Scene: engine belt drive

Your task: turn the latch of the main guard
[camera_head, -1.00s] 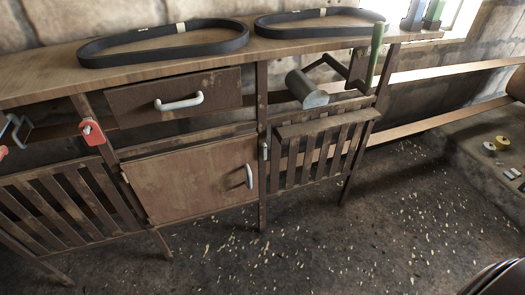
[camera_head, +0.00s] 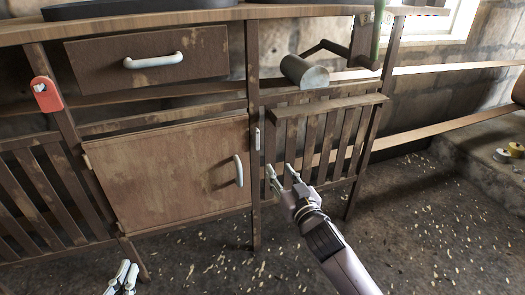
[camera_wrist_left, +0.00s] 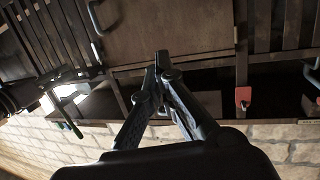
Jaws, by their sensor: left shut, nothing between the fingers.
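The slatted wooden guard (camera_head: 314,140) is at the right of the cabinet frame in the head view and looks closed. A small pale latch (camera_head: 257,139) stands upright on the post at its left edge. My right gripper (camera_head: 280,170) is open in front of the guard's lower left slats, below and right of the latch. Its fingers are apart, with nothing between them; I cannot tell whether they touch the slats. My left gripper (camera_head: 124,271) is shut and empty, low in front of the cabinet; its fingertips meet in the left wrist view (camera_wrist_left: 160,60).
A cabinet door (camera_head: 175,175) with a pale handle lies left of the latch, under a drawer (camera_head: 150,60). A red tag-like piece (camera_head: 46,94) is on the left post. A grey cylinder (camera_head: 304,72) with a crank sits above the guard.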

